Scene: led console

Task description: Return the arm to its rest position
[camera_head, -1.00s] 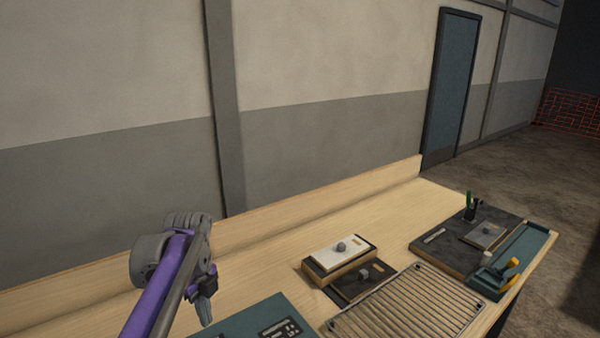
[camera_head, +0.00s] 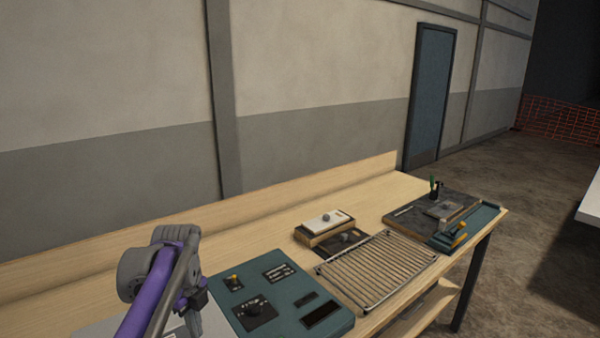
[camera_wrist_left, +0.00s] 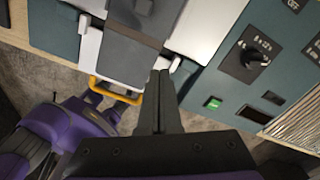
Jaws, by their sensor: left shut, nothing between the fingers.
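My left arm, purple and grey, comes in from the lower left of the head view. Its gripper (camera_head: 192,318) hangs at the near left of the bench, beside the left edge of the teal console (camera_head: 335,325). In the left wrist view the gripper (camera_wrist_left: 160,75) has its two dark fingers together with nothing between them. That view also shows the teal console (camera_wrist_left: 232,85) to the right, with a black dial (camera_wrist_left: 255,55) and a lit green button (camera_wrist_left: 213,103).
The wooden bench (camera_head: 250,228) runs along the wall. A wire rack (camera_head: 375,268), a small box with a white top (camera_head: 325,221) and a dark board (camera_head: 405,219) stand right of the console. In the wrist view a yellow handle (camera_wrist_left: 116,97) lies left of the fingers.

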